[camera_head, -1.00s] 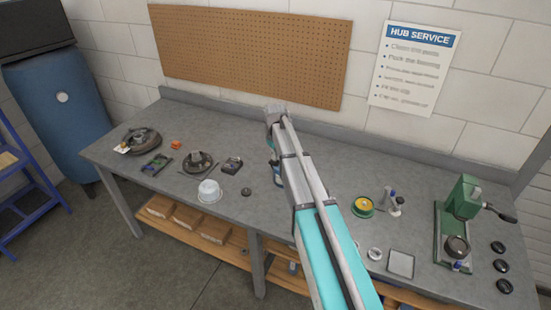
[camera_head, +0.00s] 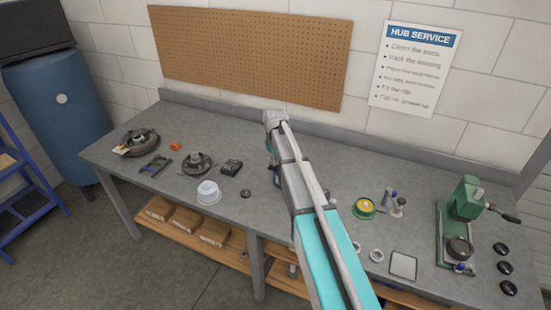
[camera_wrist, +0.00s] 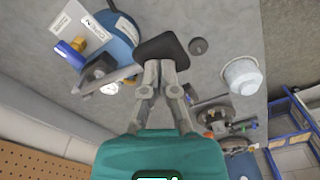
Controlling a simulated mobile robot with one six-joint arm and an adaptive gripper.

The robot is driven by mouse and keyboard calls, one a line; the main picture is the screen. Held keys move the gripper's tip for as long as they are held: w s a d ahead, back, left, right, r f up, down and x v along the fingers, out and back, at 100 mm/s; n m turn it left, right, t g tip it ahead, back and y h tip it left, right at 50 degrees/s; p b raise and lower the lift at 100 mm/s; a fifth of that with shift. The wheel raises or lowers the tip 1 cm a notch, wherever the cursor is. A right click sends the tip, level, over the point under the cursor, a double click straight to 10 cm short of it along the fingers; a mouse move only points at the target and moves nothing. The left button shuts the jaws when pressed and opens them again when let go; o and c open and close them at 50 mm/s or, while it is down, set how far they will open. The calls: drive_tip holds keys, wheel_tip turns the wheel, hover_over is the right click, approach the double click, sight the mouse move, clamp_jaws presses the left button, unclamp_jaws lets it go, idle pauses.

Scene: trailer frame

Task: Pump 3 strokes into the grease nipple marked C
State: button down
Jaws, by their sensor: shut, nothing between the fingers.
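My gripper (camera_wrist: 161,68) is shut and empty in the wrist view, its fingers close together at a dark pad. The dark pad (camera_wrist: 162,48) appears to be the end of a grey lever (camera_wrist: 118,76); whether the fingertips touch it, I cannot tell. The lever runs left to a dark block beside a round blue body (camera_wrist: 124,28) with white tags. A brass fitting with a blue end (camera_wrist: 72,50) and a small round gauge (camera_wrist: 109,88) are near it. I cannot make out a C mark or nipple. In the head view my arm hides the gripper and most of this unit.
A white tub (camera_head: 208,193) and a small dark disc (camera_head: 245,193) lie left of my arm. Hub parts (camera_head: 199,164) stand farther left. A yellow-and-green tin (camera_head: 364,208), a pale square tray (camera_head: 403,265) and a green press (camera_head: 464,215) stand right.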

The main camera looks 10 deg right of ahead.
sight(274, 170)
drive_tip(key=shift+s+a+f+b, duration=0.1)
drive_tip(key=shift+s+f+b, duration=0.05)
drive_tip(key=shift+f+b, duration=0.85)
drive_tip(key=shift+f, duration=0.15)
drive_tip(key=shift+f+b, duration=1.1)
